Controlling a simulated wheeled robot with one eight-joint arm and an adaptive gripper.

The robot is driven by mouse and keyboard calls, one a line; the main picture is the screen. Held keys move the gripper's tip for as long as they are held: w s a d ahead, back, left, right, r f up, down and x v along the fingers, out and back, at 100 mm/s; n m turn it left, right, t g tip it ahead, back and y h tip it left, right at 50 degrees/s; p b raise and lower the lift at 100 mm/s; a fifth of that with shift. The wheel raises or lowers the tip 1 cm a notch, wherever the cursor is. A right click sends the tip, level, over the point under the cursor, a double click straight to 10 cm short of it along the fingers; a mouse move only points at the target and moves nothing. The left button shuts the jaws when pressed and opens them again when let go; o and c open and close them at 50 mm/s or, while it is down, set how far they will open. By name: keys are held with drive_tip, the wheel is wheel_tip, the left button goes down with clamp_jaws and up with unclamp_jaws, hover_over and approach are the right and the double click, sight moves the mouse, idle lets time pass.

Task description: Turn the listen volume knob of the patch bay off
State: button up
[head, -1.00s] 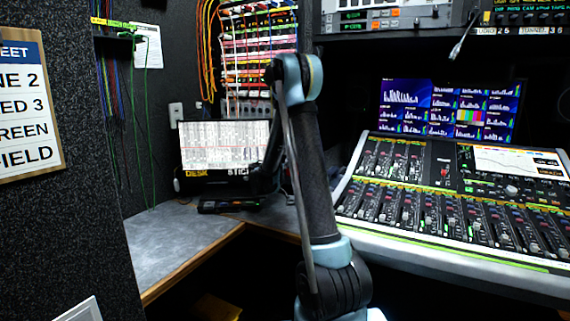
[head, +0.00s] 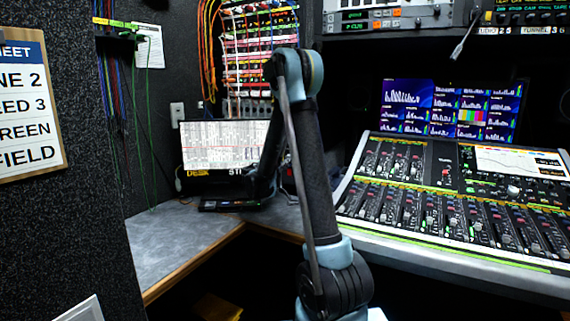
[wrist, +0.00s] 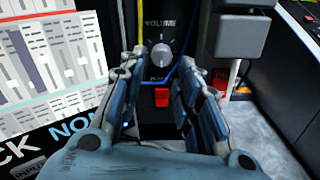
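In the wrist view a round grey knob (wrist: 161,57) sits on a dark vertical panel under a label reading "VOLUME", with a small light mark above it. My gripper (wrist: 162,66) is open and empty. Its two blue-grey fingers stand left and right of the knob, which shows in the gap between them. I cannot tell whether either finger touches it. A red switch (wrist: 162,97) is below the knob. In the head view the patch bay (head: 262,62) with coloured cables is at the back, partly behind my arm. My arm hides the knob there.
A monitor (head: 222,146) with a printed sheet-like screen stands left of my arm; its screen also fills the left of the wrist view (wrist: 45,65). A mixing console (head: 450,200) is at right. The grey desk (head: 180,235) is mostly clear.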

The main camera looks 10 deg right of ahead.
drive_tip(key=v, duration=0.7)
